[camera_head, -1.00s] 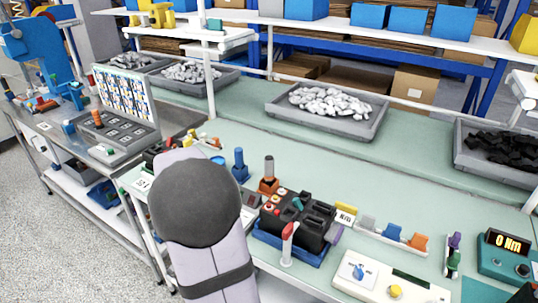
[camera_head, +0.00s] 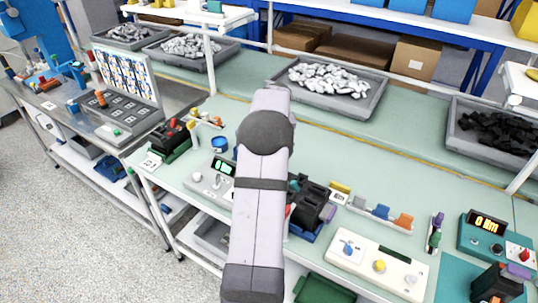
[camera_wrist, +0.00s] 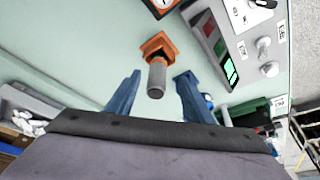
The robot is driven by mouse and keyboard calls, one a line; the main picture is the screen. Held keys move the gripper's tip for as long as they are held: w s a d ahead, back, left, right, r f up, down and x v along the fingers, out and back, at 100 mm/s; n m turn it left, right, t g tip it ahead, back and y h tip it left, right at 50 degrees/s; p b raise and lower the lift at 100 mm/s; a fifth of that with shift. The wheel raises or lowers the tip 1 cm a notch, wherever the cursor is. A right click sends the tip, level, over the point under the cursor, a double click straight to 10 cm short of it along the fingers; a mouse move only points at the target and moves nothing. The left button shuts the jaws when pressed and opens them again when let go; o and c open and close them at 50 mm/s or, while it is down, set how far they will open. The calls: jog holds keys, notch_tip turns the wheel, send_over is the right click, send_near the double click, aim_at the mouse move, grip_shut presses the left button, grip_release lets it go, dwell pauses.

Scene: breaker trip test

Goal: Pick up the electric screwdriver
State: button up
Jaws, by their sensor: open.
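The electric screwdriver (camera_wrist: 156,80) appears in the wrist view as a grey cylinder-shaped handle in an orange holder (camera_wrist: 159,44) on the pale green bench. My gripper (camera_wrist: 159,74) is open, with one blue finger to the left and one to the right of the handle. I see a gap on each side, and the fingers do not grip it. In the head view my arm hides the screwdriver, its holder and my gripper.
A grey control box with a green display (camera_head: 210,182) stands close by, left of my arm. Black breakers (camera_head: 312,203) in a blue tray and a white panel with knobs (camera_head: 375,265) lie to the right. Trays of parts (camera_head: 330,88) stand behind; bare bench lies between.

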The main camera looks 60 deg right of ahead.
jog(key=shift+d, duration=0.4)
jog(key=shift+p+x, duration=2.1)
jog(key=shift+x, duration=1.6)
jog(key=shift+r, duration=0.1)
jog(key=c, duration=1.1)
